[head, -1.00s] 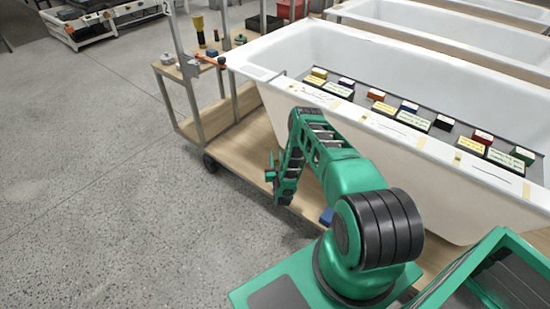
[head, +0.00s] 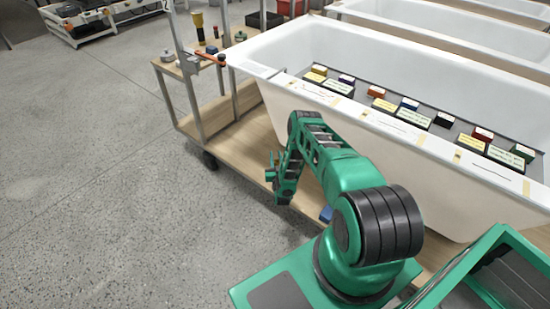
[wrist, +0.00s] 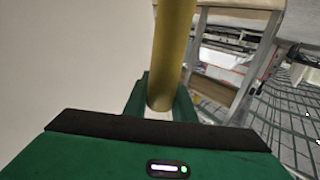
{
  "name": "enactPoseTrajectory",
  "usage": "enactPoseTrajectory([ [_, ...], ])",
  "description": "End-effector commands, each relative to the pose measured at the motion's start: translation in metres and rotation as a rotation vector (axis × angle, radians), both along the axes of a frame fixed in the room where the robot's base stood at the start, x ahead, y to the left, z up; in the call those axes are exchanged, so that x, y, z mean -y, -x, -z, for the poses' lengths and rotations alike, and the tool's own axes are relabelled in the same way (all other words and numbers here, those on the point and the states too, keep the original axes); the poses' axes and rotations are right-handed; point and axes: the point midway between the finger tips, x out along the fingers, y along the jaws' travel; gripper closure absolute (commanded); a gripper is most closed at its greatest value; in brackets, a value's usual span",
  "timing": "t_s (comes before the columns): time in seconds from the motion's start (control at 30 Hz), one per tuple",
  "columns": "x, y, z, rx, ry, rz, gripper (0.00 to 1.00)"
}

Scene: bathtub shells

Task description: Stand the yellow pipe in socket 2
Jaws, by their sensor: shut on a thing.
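The yellow pipe (wrist: 173,45) fills the upper middle of the wrist view. It stands lengthwise between the two green fingers of my gripper (wrist: 160,101), which is shut on it. Its upper end runs out of that picture. In the head view my gripper (head: 271,179) hangs low beside the near outer side of the white bathtub, over the cart's lower shelf edge; the pipe cannot be made out there. I cannot pick out socket 2 in either view.
The white bathtub (head: 300,125) stands on a wooden cart (head: 225,135). Coloured blocks with cards line a grey strip (head: 330,78) in the tub. A side shelf (head: 180,68) at left carries tools and small parts. Open concrete floor (head: 90,200) lies left.

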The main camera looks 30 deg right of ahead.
Motion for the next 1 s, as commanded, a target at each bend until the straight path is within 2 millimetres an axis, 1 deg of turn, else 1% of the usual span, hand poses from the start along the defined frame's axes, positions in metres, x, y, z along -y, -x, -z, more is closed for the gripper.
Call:
enactPoseTrajectory([
  [0.73, 0.000, 0.000, 0.016, 0.000, 0.000, 0.000, 1.00],
  [0.77, 0.000, 0.000, 0.015, 0.000, 0.000, 0.000, 0.72],
  [0.8, 0.000, 0.000, 0.015, 0.000, 0.000, 0.000, 0.62],
  [0.83, 0.000, 0.000, 0.015, 0.000, 0.000, 0.000, 0.55],
  [1.0, 0.000, 0.000, 0.015, 0.000, 0.000, 0.000, 0.55],
])
